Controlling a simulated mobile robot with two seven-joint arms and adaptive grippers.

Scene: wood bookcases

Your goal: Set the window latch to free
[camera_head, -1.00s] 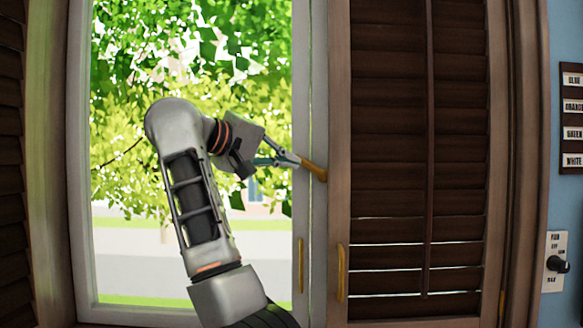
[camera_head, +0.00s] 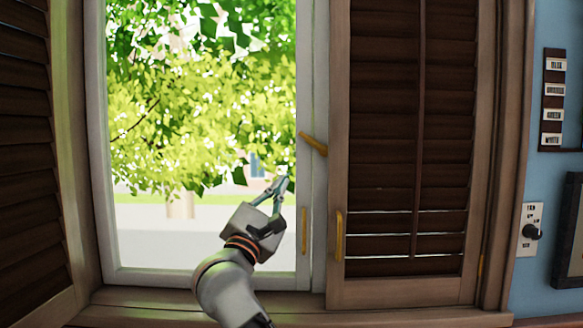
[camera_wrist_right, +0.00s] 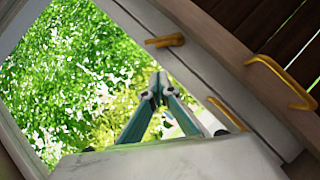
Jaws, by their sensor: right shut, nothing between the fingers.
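The window latch (camera_head: 313,143) is a small yellow lever on the white frame between the glass pane and the right shutter. It is tilted, its left end higher than its right. It also shows in the right wrist view (camera_wrist_right: 165,41), above the fingertips and apart from them. My right gripper (camera_head: 281,181) is below and left of the latch, in front of the glass, shut and empty. Its fingertips meet in the right wrist view (camera_wrist_right: 158,86). The window (camera_head: 302,80) has a white frame. My left gripper is not in view.
The right shutter (camera_head: 385,292) carries a yellow handle (camera_head: 339,236). Another yellow handle (camera_head: 304,230) is on the window frame below the latch. The left shutter (camera_head: 70,298) stands swung open. A knob panel (camera_head: 529,230) and a label board (camera_head: 553,100) are on the blue wall.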

